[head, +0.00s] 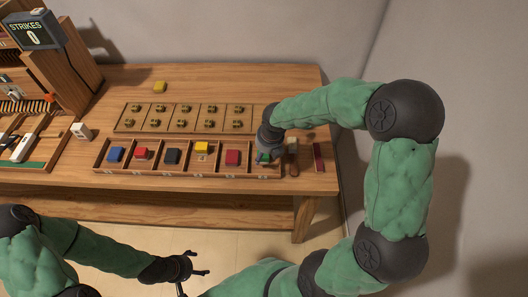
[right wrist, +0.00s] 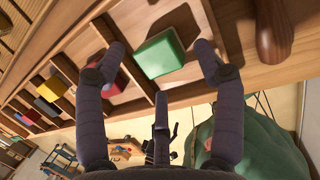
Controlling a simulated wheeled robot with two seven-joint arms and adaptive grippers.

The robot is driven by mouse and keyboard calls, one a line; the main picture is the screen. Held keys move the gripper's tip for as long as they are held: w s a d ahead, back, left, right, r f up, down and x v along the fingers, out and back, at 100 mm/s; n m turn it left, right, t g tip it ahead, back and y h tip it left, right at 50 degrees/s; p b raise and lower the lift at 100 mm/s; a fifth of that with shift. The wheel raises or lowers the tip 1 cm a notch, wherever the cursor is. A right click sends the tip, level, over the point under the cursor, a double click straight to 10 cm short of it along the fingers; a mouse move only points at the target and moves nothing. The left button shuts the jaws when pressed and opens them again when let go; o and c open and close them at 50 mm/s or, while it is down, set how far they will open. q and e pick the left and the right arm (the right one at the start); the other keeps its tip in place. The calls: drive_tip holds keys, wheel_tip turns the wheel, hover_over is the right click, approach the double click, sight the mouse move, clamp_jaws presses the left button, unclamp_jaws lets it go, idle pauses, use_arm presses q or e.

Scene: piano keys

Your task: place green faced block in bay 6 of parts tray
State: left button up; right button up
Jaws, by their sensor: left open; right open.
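The green faced block (right wrist: 160,53) lies in the end bay of the wooden parts tray (head: 185,173), the bay furthest right in the head view. In that view my right gripper (head: 264,154) is over this bay and mostly hides the block. In the right wrist view my right gripper (right wrist: 160,74) is open, with one finger on each side of the block and gaps between. The other bays hold blue, red, dark and yellow blocks. My left gripper (head: 203,265) is open and empty, in front of the table and away from the tray.
A panel with brass fittings (head: 182,125) lies behind the tray. A yellow block (head: 160,87) sits further back, a white block (head: 81,131) left of the tray. A dark red bar (head: 318,157) lies near the right edge. The back right tabletop is clear.

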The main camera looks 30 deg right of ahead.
drive_tip(key=p+v, duration=0.3)
drive_tip(key=v, duration=0.7)
drive_tip(key=shift+f, duration=0.1)
